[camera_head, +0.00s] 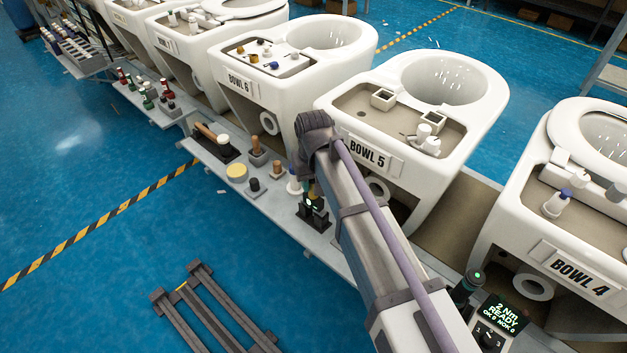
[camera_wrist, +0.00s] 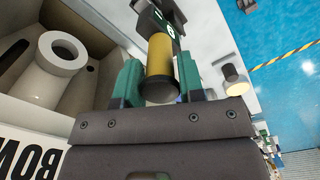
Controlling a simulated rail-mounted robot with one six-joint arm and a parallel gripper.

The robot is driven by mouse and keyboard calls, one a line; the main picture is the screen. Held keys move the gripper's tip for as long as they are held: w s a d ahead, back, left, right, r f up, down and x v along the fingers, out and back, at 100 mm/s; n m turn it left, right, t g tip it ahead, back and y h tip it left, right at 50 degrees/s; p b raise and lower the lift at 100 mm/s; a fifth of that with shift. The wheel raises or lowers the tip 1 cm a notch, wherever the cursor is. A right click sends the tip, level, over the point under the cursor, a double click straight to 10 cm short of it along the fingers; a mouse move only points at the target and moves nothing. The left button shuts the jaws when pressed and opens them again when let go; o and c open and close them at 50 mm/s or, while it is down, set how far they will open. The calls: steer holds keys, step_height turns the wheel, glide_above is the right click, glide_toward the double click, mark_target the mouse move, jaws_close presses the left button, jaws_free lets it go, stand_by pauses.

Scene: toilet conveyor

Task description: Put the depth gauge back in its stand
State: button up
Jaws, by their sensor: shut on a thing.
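My gripper (camera_wrist: 160,72) is shut on a yellow cylinder with a dark end, which I take as the depth gauge (camera_wrist: 160,58). Its green fingers press on both sides of it. Beyond the cylinder is a dark block (camera_wrist: 158,16) with small light marks. I cannot tell whether it belongs to the gauge or to the stand. In the head view my gripper (camera_head: 312,187) is low over the ledge, mostly hidden by my wrist, just above a dark stand (camera_head: 314,217) with a small green light. Whether gauge and stand touch is unclear.
The grey ledge (camera_head: 345,262) runs below the bowls. Left of the stand are a yellow-topped round item (camera_head: 237,172), wooden-handled tools (camera_head: 277,168) and a white-based item (camera_head: 294,185). Bowl 5 (camera_head: 438,103) rises close behind my wrist. A torque display (camera_head: 502,312) stands to the right.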

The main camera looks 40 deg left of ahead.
steer(key=shift+f, duration=0.4)
steer(key=o, duration=1)
steer(key=shift+c, duration=0.2)
step_height(320, 180, up, 11)
steer(key=p, duration=1)
steer(key=shift+r+p, duration=0.1)
steer(key=shift+p, duration=0.25)
steer(key=shift+f, duration=0.2)
